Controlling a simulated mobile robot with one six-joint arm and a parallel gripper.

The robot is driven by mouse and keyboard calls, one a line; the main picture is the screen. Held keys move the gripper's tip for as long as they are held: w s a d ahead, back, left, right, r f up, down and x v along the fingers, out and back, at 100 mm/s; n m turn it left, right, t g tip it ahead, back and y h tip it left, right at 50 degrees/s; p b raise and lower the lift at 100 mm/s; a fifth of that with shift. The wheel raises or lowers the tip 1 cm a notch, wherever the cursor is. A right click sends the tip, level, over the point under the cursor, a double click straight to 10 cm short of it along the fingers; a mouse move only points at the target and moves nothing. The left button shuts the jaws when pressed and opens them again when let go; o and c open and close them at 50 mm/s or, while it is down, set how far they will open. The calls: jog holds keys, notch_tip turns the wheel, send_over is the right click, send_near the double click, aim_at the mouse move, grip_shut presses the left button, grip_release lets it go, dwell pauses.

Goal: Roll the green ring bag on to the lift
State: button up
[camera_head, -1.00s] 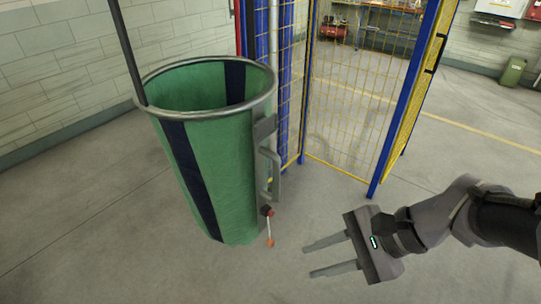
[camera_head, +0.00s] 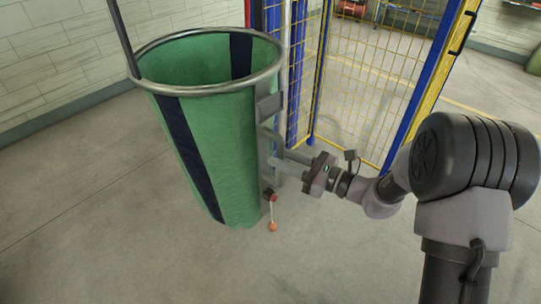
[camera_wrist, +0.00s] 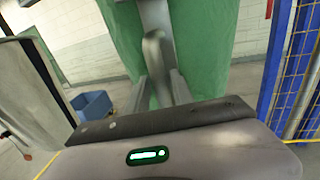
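The green ring bag (camera_head: 220,140) stands upright on the floor at left of centre in the head view, with a round metal rim and dark blue stripes. A grey bracket with a handle (camera_head: 266,143) is on its right side. My gripper (camera_head: 281,163) is at this handle, coming from the right. In the wrist view the green bag (camera_wrist: 211,40) fills the middle, and the upright handle (camera_wrist: 155,55) stands between my two fingers (camera_wrist: 160,90). The fingers look apart, with the handle between them; I see no clear grip. I cannot tell which thing is the lift.
A blue-framed cage with yellow mesh (camera_head: 352,90) stands right behind the bag and my arm. A lever with an orange knob (camera_head: 272,227) hangs low on the bag's side. A blue bin (camera_wrist: 92,105) shows in the wrist view. The floor in front is clear.

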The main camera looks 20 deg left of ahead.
jog(key=a, duration=0.3)
jog(key=shift+w+a, duration=0.4)
grip_shut()
dwell(1.1)
